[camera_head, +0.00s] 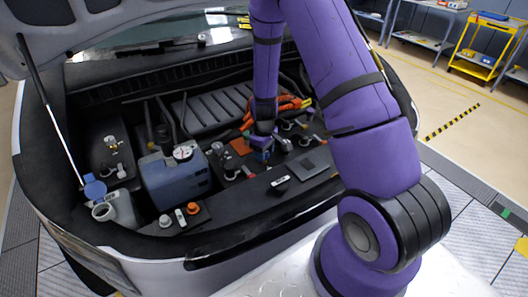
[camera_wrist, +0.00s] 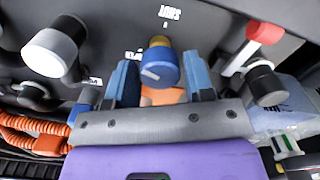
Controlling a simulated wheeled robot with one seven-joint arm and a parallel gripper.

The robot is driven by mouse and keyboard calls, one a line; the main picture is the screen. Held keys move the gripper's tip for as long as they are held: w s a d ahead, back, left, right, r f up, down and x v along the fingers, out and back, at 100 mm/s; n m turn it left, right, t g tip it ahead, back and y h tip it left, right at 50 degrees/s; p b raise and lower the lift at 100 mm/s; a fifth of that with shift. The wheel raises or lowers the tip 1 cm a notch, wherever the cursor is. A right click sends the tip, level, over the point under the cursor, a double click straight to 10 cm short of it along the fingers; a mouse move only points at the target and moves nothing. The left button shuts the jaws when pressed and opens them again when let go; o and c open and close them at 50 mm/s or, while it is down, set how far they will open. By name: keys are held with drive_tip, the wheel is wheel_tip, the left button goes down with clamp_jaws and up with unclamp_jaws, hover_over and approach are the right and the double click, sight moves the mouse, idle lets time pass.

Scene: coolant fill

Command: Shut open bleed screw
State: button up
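In the wrist view a blue round knob (camera_wrist: 160,68) with a white mark on its face stands out from a dark panel, with a yellow part behind it. The word SHUT is printed on the panel above it. I take this knob to be the bleed screw. My gripper (camera_wrist: 161,78) is open, with one blue finger on each side of the knob. The gaps look narrow, and I cannot tell whether either finger touches. In the head view my gripper (camera_head: 262,141) points down into the engine bay and mostly hides the knob.
Orange hoses (camera_head: 290,104) run behind the gripper. A blue-grey tank (camera_head: 175,180) with a gauge stands to the left. The car's front edge (camera_head: 240,238) lies nearer.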

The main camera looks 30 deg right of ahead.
drive_tip(key=c, duration=0.5)
drive_tip(key=shift+c, duration=0.2)
drive_tip(key=shift+m, duration=0.3)
drive_tip(key=m, duration=0.9)
drive_tip(key=shift+m, duration=2)
drive_tip(key=o, duration=0.9)
